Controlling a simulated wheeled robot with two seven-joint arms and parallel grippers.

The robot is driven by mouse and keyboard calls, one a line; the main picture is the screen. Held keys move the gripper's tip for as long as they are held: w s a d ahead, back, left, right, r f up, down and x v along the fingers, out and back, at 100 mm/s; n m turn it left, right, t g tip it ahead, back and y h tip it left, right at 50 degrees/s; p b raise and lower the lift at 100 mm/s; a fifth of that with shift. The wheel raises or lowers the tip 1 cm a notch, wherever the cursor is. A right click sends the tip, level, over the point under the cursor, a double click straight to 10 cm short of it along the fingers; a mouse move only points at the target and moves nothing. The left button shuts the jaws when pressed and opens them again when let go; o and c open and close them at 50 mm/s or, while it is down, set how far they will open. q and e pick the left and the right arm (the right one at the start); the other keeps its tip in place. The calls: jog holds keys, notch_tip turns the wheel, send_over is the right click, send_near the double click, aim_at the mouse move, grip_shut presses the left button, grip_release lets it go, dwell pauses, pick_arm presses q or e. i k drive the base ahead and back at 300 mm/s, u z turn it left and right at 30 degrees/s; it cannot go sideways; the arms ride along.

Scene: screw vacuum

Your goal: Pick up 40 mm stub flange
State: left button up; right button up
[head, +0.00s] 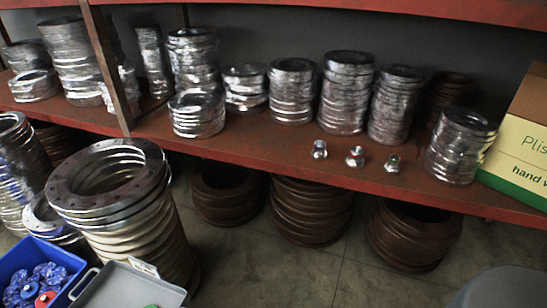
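Three small shiny metal fittings stand apart in a row near the front edge of the red shelf. They are a left one (319,150), a middle one (354,157) and a right one (392,164). They look like small stub flanges, but no size marking can be read, so I cannot tell which is 40 mm. Nothing covers them. Neither of my grippers is in view.
Stacks of shiny flanges (347,95) stand behind the fittings on the red shelf (260,152). A cardboard box (520,140) is at the right. Brown ring stacks (310,210), a blue bin (30,255) and a grey tray (125,290) are below. Floor is clear at lower middle.

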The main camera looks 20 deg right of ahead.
aim_at(319, 153)
jog(key=z, duration=0.55)
jog(key=i, duration=1)
jog(key=z, duration=0.4)
